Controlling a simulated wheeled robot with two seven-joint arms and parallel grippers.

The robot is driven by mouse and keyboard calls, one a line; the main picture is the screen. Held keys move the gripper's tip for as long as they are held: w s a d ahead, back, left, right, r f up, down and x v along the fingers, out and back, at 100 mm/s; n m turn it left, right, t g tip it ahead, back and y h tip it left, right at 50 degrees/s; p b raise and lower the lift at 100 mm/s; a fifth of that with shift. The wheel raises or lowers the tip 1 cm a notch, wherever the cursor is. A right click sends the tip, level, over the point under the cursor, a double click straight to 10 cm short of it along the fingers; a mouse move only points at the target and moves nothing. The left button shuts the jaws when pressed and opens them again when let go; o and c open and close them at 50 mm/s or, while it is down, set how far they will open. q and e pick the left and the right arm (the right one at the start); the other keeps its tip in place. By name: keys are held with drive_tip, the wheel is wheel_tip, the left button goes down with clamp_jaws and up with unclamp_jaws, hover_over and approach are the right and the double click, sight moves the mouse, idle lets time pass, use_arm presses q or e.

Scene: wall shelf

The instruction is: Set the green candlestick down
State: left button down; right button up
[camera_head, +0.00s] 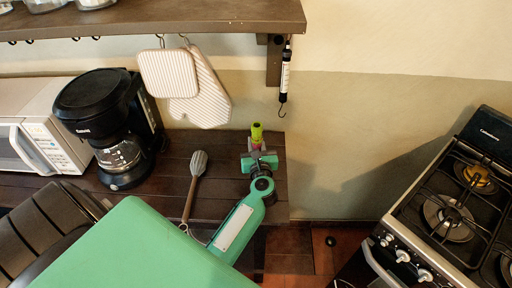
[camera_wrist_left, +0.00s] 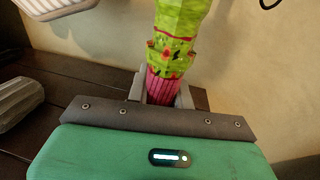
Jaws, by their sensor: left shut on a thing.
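The green candlestick (camera_head: 257,132) is bright green with a pink lower part, and it stands upright at the right end of the dark wooden counter in the head view. My left gripper (camera_head: 259,160) is shut on its lower part. In the left wrist view the candlestick (camera_wrist_left: 178,40) rises between the two grey fingers of my left gripper (camera_wrist_left: 161,90). Its base is hidden by the gripper, so I cannot tell whether it touches the counter. My right gripper is not in view.
The dark counter (camera_head: 172,202) holds a grey whisk-like utensil (camera_head: 196,176), a black coffee maker (camera_head: 108,125) and a microwave (camera_head: 35,125). Oven mitts (camera_head: 200,95) and a hanging scale (camera_head: 285,75) hang below the wall shelf (camera_head: 190,22). A stove (camera_head: 450,215) stands apart at right.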

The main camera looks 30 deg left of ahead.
use_arm(q)
drive_tip(key=shift+f, duration=0.85)
drive_tip(key=shift+f, duration=0.15)
drive_tip(key=c, duration=1.2)
unclamp_jaws()
drive_tip(key=shift+c, duration=0.2)
